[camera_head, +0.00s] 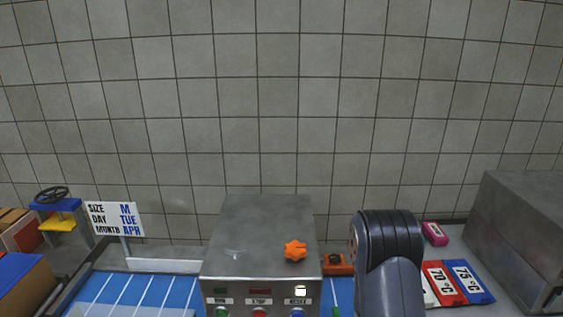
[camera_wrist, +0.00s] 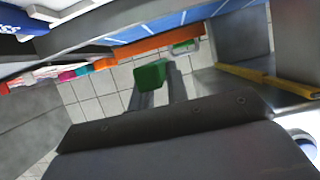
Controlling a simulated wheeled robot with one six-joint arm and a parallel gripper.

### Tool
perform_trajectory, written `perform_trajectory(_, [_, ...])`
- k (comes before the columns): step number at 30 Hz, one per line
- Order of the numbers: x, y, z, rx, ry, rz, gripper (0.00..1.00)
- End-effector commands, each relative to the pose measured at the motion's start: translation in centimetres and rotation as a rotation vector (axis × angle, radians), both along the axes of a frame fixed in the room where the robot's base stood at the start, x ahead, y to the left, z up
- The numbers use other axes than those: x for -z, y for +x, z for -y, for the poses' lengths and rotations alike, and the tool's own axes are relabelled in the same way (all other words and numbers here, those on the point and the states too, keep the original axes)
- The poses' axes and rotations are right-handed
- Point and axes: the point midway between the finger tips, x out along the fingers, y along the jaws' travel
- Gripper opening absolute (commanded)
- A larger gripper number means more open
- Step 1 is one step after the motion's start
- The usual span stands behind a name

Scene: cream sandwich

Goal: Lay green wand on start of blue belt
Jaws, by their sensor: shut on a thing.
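My gripper (camera_wrist: 160,84) is shut on the green wand (camera_wrist: 148,76), whose blocky green end shows between and over the fingertips in the wrist view. The rest of the wand's length is hidden. The belt also shows at the top of the wrist view (camera_wrist: 167,25), apart from the held wand. In the head view my arm hides the gripper.
The steel machine (camera_head: 258,225) with buttons and an orange star knob (camera_head: 295,250) stands over the belt. A size/day/month sign (camera_head: 116,218) stands left. Red and blue temperature cards (camera_head: 455,282) and a large grey box (camera_head: 520,235) are right. A tiled floor (camera_wrist: 100,100) shows below the gripper.

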Motion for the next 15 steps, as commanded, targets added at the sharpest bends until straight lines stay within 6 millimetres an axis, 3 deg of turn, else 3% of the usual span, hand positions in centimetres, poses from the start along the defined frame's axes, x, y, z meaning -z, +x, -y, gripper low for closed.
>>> perform_trajectory(1, [1.5, 0.0, 0.0, 0.000, 0.000, 0.000, 0.00])
perform_trajectory(6, [3.0, 0.0, 0.0, 0.000, 0.000, 0.000, 0.00])
perform_trajectory(15, [3.1, 0.0, 0.0, 0.000, 0.000, 0.000, 0.00])
